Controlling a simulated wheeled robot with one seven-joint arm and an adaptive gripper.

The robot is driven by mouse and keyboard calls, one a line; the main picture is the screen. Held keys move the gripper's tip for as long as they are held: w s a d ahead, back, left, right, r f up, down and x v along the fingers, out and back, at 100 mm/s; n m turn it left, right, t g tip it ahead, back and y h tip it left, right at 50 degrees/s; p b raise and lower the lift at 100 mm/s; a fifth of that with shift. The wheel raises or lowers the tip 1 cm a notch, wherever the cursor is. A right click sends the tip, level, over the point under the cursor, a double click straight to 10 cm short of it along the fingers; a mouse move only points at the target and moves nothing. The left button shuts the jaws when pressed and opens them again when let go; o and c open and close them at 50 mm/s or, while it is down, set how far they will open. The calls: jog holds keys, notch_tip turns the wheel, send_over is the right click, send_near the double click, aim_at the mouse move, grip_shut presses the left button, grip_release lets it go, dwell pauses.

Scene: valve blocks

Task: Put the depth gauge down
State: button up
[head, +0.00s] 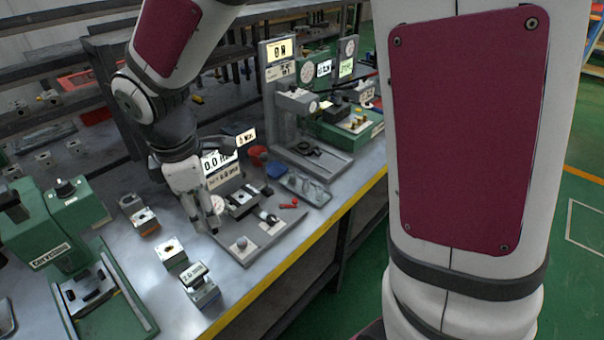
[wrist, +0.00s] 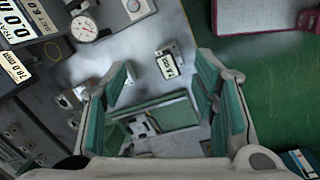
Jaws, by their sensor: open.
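A small digital instrument with a pale readout, which looks like the depth gauge (head: 194,273), rests on a metal block (head: 205,296) near the bench's front edge. In the wrist view the gauge (wrist: 168,65) appears beyond and between my fingertips, apart from them. My gripper (head: 205,228) is open and empty. It hangs above the bench by the left edge of the grey test plate, farther back than the gauge. Its green-padded fingers (wrist: 163,80) stand wide apart in the wrist view. The exact contact between gauge and block is too small to tell.
Several metal blocks (head: 172,252) stand left of the gauge. A green machine (head: 68,205) is at the left. The test plate (head: 272,238) holds a dial, a clamp and a ball. The bench's yellow edge (head: 285,262) runs along the front.

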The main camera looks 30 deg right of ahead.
jog(key=s+d+r+m+t, duration=0.2)
jog(key=s+d+r+m, duration=0.3)
jog(key=s+r+m, duration=0.2)
jog(key=s+d+r+m+t, duration=0.2)
jog(key=s+d+r+m, duration=0.4)
jog(key=s+m, duration=0.3)
jog(key=shift+s+d+r+y, duration=0.2)
jog(key=shift+s+r+y, duration=0.2)
jog(key=shift+s, duration=0.3)
jog(key=shift+o, duration=0.5)
dwell(1.0)
